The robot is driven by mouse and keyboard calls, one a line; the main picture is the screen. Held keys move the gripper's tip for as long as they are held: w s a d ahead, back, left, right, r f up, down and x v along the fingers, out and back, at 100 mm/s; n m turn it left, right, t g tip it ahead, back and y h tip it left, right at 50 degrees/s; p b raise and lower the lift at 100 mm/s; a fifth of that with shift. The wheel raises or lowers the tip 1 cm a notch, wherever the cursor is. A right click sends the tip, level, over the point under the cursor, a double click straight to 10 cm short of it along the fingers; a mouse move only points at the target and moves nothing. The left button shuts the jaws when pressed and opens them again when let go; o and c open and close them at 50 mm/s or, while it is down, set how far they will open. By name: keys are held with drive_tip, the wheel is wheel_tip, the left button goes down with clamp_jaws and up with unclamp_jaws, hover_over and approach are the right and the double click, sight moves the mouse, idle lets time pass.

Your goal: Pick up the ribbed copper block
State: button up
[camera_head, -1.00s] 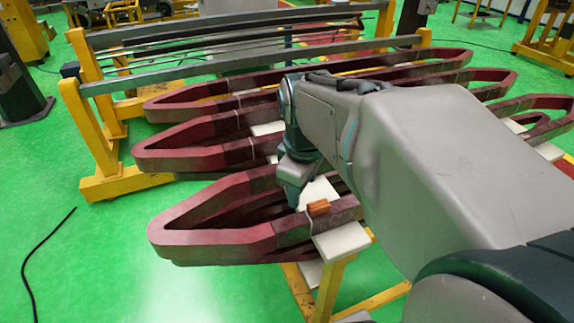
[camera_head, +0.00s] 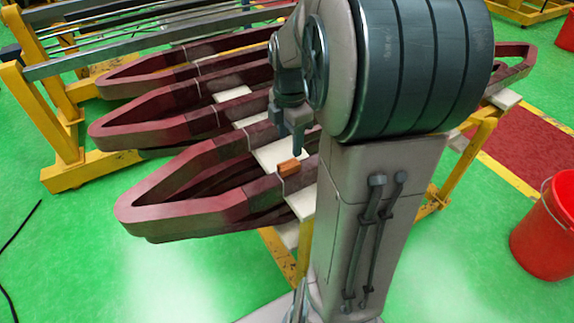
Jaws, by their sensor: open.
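The ribbed copper block (camera_head: 288,167) is a small orange-brown block. It sits at the near end of the stack, by a pale board (camera_head: 300,203) and against a dark red stator coil (camera_head: 180,210). Its ribs are too small to make out. My gripper (camera_head: 297,148) hangs from my arm with its fingers pointing down, just above and behind the block in the picture. It is open and appears apart from the block. My arm hides the coils to the right of the block.
Several long red coils (camera_head: 160,132) lie side by side on pale boards over a yellow stand (camera_head: 278,255). A yellow rack (camera_head: 62,174) with metal bars stands at the left. A red bucket (camera_head: 548,232) stands on the right. Green floor at the front left is mostly clear.

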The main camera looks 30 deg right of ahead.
sight(289, 164)
wheel_tip(289, 164, down, 8)
drive_tip(key=shift+a+r+p, duration=0.1)
drive_tip(key=shift+a+p, duration=0.05)
drive_tip(key=shift+p, duration=0.2)
clamp_jaws()
